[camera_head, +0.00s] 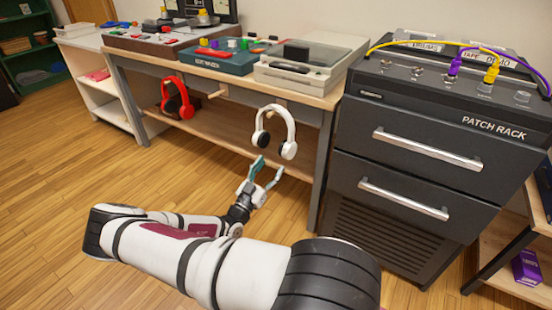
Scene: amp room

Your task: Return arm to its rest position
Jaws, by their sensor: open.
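My gripper (268,173) is open and empty, in the lower middle of the head view. Its fingers point up and to the right, toward the bench front. White headphones (288,131) hang under the bench top, just above and to the right of the fingertips in the picture. I cannot tell whether the fingertips touch them. My white and black arm stretches across the bottom of the view, bent at the left and coming back to the gripper.
A wooden bench (322,97) carries a teal box (235,62) and a turntable (305,65). Red headphones (178,98) hang beneath it. A dark patch rack (410,165) with two drawers stands at right. Wooden floor (60,200) at left is clear.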

